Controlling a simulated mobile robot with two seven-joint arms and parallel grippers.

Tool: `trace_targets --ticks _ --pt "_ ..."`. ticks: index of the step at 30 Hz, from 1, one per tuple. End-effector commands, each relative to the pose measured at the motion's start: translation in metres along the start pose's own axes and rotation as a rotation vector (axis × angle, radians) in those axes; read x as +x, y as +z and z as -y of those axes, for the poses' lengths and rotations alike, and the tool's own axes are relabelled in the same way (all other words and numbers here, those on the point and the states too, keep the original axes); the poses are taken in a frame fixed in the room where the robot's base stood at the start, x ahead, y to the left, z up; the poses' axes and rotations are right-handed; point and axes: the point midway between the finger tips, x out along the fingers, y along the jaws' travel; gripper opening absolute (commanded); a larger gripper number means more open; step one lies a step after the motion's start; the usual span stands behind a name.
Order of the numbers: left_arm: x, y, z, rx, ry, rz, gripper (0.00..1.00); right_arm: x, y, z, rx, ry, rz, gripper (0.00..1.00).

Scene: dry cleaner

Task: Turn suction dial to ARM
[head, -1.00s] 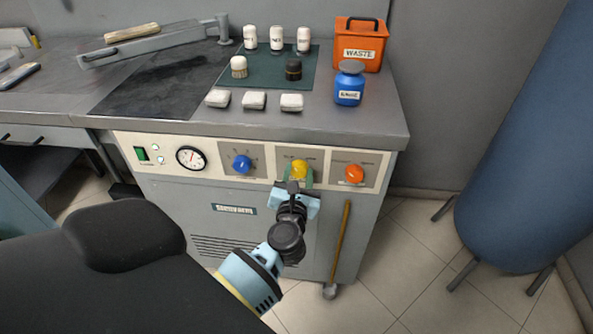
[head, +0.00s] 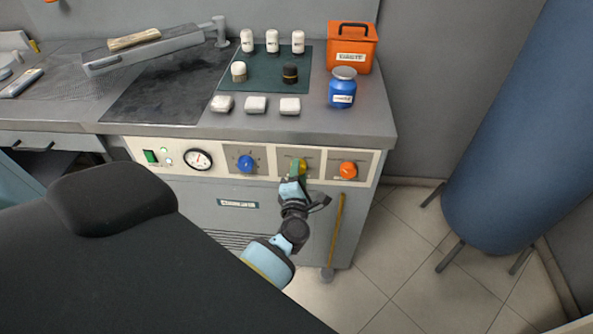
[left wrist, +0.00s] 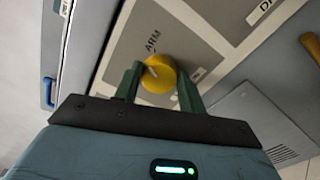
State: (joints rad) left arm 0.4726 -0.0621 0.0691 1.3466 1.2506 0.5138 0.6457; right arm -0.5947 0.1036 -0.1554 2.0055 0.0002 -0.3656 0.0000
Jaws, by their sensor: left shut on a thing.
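The yellow dial (head: 303,168) is on the cream front panel of the grey machine, between a blue dial and an orange dial. In the left wrist view the yellow dial (left wrist: 158,74) has a short white mark pointing to the upper left. The printed word ARM (left wrist: 152,42) is just above the dial there, and the mark points a little left of it. My left gripper (head: 298,171) is shut on the yellow dial, with one green finger on each side in the left wrist view (left wrist: 160,86). My right gripper is not in view.
The blue dial (head: 246,164) and orange dial (head: 348,170) flank the yellow one closely. A round gauge (head: 198,159) and a green switch (head: 151,156) are farther left. Bottles, brushes, white blocks and an orange waste box (head: 352,48) stand on the worktop above.

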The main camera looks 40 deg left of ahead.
Motion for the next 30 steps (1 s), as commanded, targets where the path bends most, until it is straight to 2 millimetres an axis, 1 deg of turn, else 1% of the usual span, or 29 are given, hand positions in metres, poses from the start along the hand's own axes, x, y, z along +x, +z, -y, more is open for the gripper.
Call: trace_targets --ticks 1,3,13,21,30 --pt "0.001 0.002 -0.003 0.037 0.001 0.001 0.18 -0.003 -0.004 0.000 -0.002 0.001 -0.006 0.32" --pt "0.000 0.002 -0.002 0.094 0.001 0.001 0.18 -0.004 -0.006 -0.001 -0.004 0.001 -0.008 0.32" --pt "0.000 0.001 0.000 0.295 0.000 0.002 0.18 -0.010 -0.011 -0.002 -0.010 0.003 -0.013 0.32" --pt "0.000 0.001 0.001 0.364 0.000 0.001 0.18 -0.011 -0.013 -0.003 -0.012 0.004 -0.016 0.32" --pt "0.000 0.000 0.002 0.376 0.000 0.001 0.18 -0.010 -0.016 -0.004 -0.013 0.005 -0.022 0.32"
